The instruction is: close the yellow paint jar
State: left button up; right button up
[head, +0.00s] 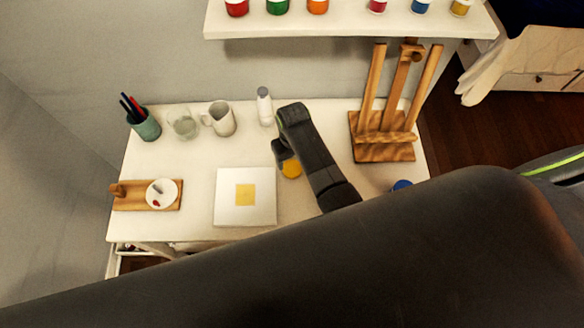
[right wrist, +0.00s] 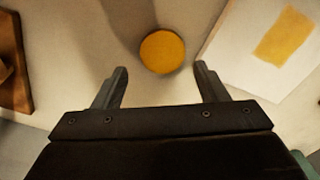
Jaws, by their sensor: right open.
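A round yellow thing (head: 291,169) is on the white table, just right of the canvas and partly hidden by my right gripper. In the right wrist view it is a plain yellow-orange disc (right wrist: 162,51); I cannot tell whether it is the jar's open top or its lid. My right gripper (head: 283,153) is over it. In the right wrist view its two fingers (right wrist: 162,75) are spread wide, with the disc between and slightly beyond their tips and nothing held. A blue-topped thing (head: 401,185) shows at the right, partly hidden by my arm. My left gripper is not in view.
A white canvas with a yellow square (head: 228,214) lies left of the gripper. A wooden easel (head: 385,152) stands right. A white bottle (head: 264,106), mug (head: 221,119), glass (head: 184,123) and brush cup (head: 147,127) line the back. A board with a dish (head: 130,197) is left.

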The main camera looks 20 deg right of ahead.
aim_at(292, 168)
jog(key=shift+f, duration=0.1)
jog(key=shift+a+f, duration=0.15)
jog(key=shift+f, duration=2.35)
jog(key=c, duration=0.8)
jog(key=shift+r, duration=0.1)
jog(key=shift+r, duration=4.9)
